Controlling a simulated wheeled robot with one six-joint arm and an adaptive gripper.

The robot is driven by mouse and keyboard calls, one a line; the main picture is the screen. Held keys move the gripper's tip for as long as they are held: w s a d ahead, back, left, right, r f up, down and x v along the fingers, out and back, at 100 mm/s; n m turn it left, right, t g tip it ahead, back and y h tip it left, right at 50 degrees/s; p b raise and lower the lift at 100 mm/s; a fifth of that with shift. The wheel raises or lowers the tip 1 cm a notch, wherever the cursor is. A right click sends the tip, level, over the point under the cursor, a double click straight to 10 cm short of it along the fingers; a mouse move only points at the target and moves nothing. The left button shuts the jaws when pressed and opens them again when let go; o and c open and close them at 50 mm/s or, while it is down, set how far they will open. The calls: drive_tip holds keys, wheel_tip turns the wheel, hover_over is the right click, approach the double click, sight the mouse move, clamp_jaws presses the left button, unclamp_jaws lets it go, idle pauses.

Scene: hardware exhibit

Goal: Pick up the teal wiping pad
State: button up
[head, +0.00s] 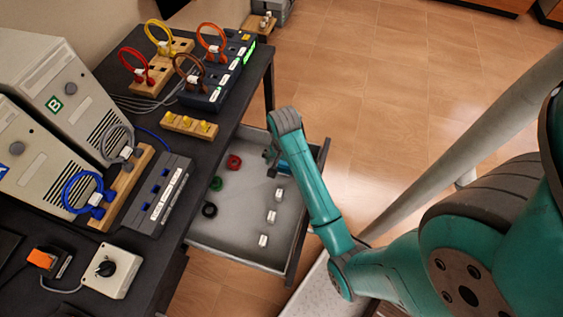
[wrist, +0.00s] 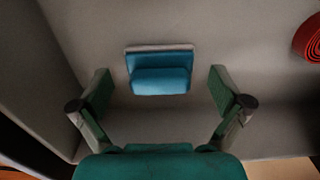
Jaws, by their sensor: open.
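The teal wiping pad (wrist: 160,72) lies on the grey floor of the open drawer in the wrist view. It has a raised grip block on its near side and a pale edge at its far side. My gripper (wrist: 160,92) is open, with one green finger to the left of the pad and one to the right, both apart from it. In the head view my gripper (head: 272,156) is inside the drawer near its far right corner. There the pad (head: 284,167) is mostly hidden by my arm.
The drawer (head: 230,236) also holds a red coil (head: 234,162), a green coil (head: 216,183), a black coil (head: 209,210) and several small white blocks (head: 271,217). Its walls stand close around my gripper. The dark table (head: 203,142) with devices and cables is to the left.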

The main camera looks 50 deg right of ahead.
drive_tip(key=c, duration=1.2)
drive_tip(key=shift+r, duration=0.15)
